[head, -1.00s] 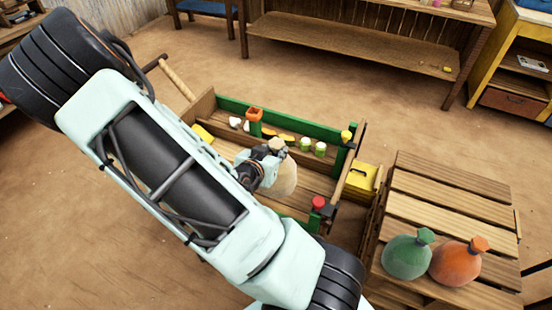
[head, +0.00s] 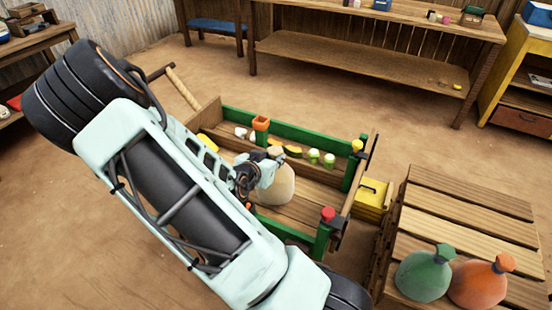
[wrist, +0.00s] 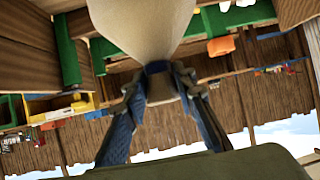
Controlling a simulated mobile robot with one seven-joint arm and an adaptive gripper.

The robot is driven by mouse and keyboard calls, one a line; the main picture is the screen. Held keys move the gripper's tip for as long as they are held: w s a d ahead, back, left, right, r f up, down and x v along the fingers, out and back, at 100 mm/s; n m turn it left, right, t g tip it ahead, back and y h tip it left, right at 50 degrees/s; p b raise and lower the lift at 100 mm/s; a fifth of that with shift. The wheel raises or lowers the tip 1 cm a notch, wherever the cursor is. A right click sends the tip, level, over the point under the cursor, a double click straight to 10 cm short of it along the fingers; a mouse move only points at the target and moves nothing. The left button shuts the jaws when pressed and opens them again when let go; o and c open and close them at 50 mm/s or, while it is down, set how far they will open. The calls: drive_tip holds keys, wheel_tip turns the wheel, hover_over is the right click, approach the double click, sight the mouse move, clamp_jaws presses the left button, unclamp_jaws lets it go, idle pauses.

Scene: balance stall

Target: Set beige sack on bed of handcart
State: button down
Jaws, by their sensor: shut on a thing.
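The beige sack (head: 277,188) is inside the handcart's outline in the head view, over the bare plank bed (head: 312,216). It hangs about upright, and whether its base touches the planks cannot be told. My gripper (head: 264,168) is shut on the sack's neck. In the wrist view, the gripper (wrist: 160,85) has a finger on each side of the tied neck, and the pale sack body (wrist: 140,25) fills the top middle. The handcart has green side rails (head: 306,138) and wooden end boards. My arm hides its left and near parts.
Small goods, including an orange-topped post (head: 261,124), a banana (head: 293,152) and green-white jars (head: 314,157), line the cart's far side. A slatted platform (head: 455,216) at right holds a green sack (head: 425,274) and an orange sack (head: 480,283).

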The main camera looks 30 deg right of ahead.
drive_tip(key=shift+w+d+f, duration=0.15)
drive_tip(key=shift+w, duration=0.25)
drive_tip(key=shift+w+f+b, duration=0.1)
drive_tip(key=shift+f+b, duration=0.3)
drive_tip(key=shift+f, duration=1.3)
drive_tip(key=c, duration=2)
unclamp_jaws()
drive_tip(key=shift+f, duration=0.25)
drive_tip(key=o, duration=0.4)
drive_tip(key=shift+r, duration=0.1)
drive_tip(key=shift+r, duration=0.15)
drive_tip(key=p+v, duration=0.2)
drive_tip(key=v, duration=1)
